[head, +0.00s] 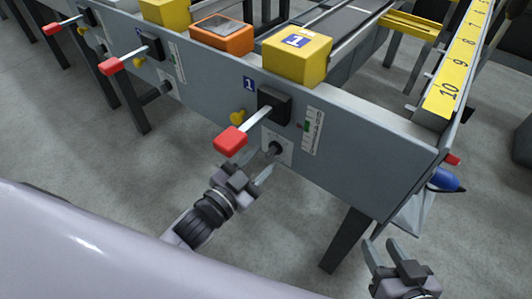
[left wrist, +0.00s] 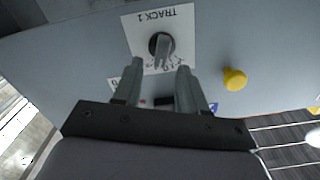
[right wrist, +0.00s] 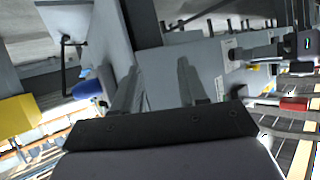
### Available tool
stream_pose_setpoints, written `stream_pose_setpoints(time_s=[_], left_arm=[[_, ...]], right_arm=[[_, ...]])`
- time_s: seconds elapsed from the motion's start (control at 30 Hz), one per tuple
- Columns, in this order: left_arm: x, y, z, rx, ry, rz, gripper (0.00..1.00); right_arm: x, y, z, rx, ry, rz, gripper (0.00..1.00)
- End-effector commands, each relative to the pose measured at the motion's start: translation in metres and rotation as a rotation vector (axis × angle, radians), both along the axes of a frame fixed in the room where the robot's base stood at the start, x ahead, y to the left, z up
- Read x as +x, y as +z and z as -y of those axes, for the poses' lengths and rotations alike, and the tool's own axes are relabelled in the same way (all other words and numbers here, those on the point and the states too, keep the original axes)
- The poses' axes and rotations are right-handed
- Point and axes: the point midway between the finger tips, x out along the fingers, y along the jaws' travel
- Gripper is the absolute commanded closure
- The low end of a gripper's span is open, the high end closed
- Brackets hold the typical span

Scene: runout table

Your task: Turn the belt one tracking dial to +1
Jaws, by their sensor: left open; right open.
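The belt one tracking dial (head: 275,148) is a dark knob on a white plate on the grey side panel, low and right of the red-handled lever. In the left wrist view the dial (left wrist: 161,46) shows upside down under the label "TRACK 1", its grip pointing down toward small scale marks. I cannot read which mark it points at. My left gripper (head: 257,168) is open just in front of the dial, its fingers (left wrist: 158,80) apart and not around the knob. My right gripper (head: 384,246) is open and empty at the lower right, below the table's corner.
A red-handled lever (head: 231,140) and a yellow knob (head: 237,117) stick out close to the dial. A vertical gauge (head: 313,130) is to its right. A blue object (head: 445,180) hangs at the table's right end. A table leg (head: 348,240) stands between my grippers.

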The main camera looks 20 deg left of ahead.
Motion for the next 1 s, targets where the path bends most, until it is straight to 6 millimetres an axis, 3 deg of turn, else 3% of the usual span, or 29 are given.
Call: stream_pose_setpoints(time_s=[0.2, 0.4, 1.0], left_arm=[[-0.028, 0.0, -0.01, -0.001, 0.0, -0.003, 0.58], [-0.04, 0.0, -0.014, -0.001, 0.0, 0.0, 0.58], [-0.042, 0.0, -0.015, -0.001, 0.0, -0.001, 0.58]], right_arm=[[-0.003, 0.002, 0.006, -0.034, -0.009, -0.001, 0.57], [-0.008, -0.003, 0.009, -0.055, -0.01, -0.013, 0.57], [-0.006, -0.001, 0.009, -0.055, -0.011, -0.008, 0.57]])
